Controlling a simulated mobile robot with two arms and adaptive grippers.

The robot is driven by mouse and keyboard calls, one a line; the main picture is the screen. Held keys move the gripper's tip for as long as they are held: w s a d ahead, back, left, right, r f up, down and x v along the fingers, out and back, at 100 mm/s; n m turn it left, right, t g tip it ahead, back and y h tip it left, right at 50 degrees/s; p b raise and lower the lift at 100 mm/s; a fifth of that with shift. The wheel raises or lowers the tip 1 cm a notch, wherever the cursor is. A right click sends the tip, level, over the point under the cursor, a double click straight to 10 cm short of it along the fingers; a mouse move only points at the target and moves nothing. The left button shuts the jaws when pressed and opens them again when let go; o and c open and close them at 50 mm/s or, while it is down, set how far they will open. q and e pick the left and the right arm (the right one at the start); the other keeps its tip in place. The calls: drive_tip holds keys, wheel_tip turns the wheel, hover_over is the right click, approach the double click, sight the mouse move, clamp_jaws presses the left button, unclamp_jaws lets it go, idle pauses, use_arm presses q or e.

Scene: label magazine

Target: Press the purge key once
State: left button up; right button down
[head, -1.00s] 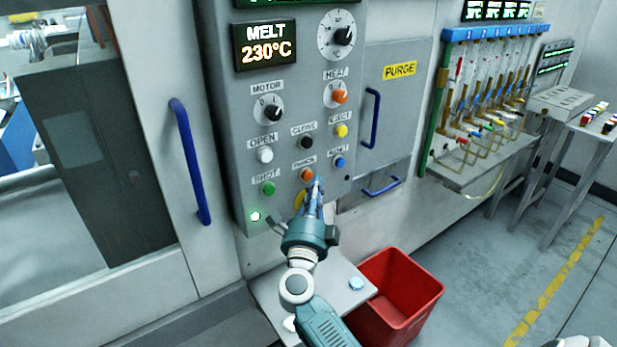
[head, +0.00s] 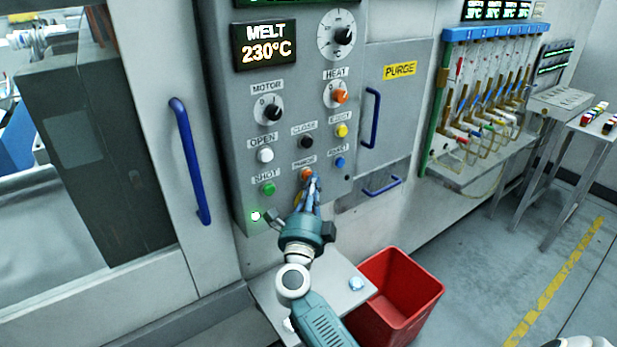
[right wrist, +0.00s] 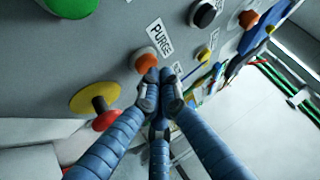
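The purge key (head: 305,173) is an orange round button under its label, low on the grey control panel (head: 225,130). It also shows in the right wrist view (right wrist: 144,59), beside the PURGE label. My right gripper (head: 312,183) has its blue fingers drawn together and empty. Its fingertips (right wrist: 160,84) overlap the lower edge of the purge key in the right wrist view. I cannot tell whether they touch it or whether it is pushed in. My left gripper is not in view.
Near the purge key are a green shot button (head: 267,188), a blue button (head: 339,162) and a red button on a yellow disc (right wrist: 105,119). A shelf (head: 345,292) and a red bin (head: 402,296) lie below. A blue door handle (head: 188,160) stands left.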

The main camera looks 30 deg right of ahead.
drive_tip(key=shift+w, duration=0.2)
drive_tip(key=shift+s, duration=0.1)
idle(0.4)
drive_tip(key=shift+s+p, duration=0.45)
drive_tip(key=shift+s, duration=0.35)
drive_tip(key=s, duration=0.1)
drive_tip(key=s+p, duration=0.1)
drive_tip(key=s, duration=0.1)
drive_tip(key=s+p, duration=0.1)
drive_tip(key=s, duration=0.1)
drive_tip(key=shift+d, duration=0.25)
idle(0.5)
